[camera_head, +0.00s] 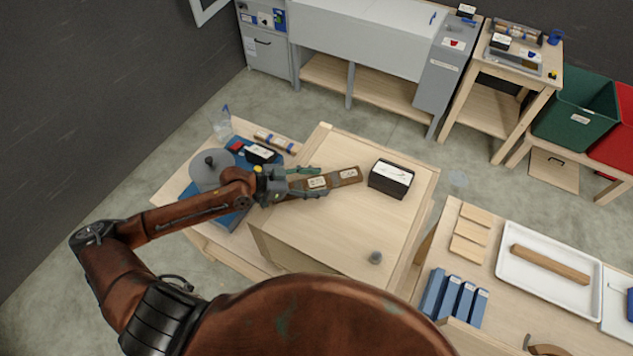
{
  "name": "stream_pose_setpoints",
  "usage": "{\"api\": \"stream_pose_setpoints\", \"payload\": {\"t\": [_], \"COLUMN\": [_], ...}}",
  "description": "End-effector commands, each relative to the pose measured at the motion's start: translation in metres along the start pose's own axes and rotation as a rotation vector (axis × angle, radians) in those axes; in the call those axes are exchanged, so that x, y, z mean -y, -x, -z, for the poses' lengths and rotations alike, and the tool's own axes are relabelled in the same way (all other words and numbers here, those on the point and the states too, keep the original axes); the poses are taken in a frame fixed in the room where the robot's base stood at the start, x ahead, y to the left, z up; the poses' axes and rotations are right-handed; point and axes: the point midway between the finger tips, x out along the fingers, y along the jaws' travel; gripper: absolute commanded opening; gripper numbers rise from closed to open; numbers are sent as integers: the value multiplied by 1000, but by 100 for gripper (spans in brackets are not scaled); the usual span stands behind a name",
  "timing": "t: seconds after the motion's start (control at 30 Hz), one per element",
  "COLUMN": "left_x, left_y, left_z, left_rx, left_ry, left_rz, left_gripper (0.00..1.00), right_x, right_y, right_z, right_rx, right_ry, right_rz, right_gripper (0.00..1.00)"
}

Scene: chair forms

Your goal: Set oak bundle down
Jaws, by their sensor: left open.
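The oak bundle, a brown wooden strip bundle with two pale labels (348,175), lies on the light wooden table top (310,235) in the middle of the head view. My left gripper (312,182) reaches in from the left. Its fingers are open, one on each side of the bundle's left end. I cannot tell whether either finger touches the wood. The bundle's left end is partly hidden by the gripper. My right gripper is not in view.
A black box with a white top (391,178) stands just right of the bundle. A small grey knob (375,257) is near the table's front. A grey pot (211,170) stands left. A white tray (517,282) holds a wooden bar at right. The table's front middle is clear.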

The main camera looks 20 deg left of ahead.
Motion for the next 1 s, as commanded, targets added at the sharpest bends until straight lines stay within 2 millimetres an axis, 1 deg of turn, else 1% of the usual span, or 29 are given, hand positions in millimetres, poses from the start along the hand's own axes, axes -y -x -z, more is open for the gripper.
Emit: {"api": "stream_pose_setpoints", "payload": {"t": [0.2, 0.23, 1.0], "left_x": [0, 0, 0], "left_y": [-1, -1, 0], "left_z": [-1, -1, 0], "left_rx": [1, 1, 0], "left_ry": [0, 0, 0], "left_rz": [0, 0, 0], "left_gripper": [54, 52, 0], "right_x": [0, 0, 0], "right_y": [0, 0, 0], "right_z": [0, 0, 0], "right_rx": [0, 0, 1], "right_ry": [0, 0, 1], "right_rz": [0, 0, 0], "right_gripper": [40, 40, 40]}}
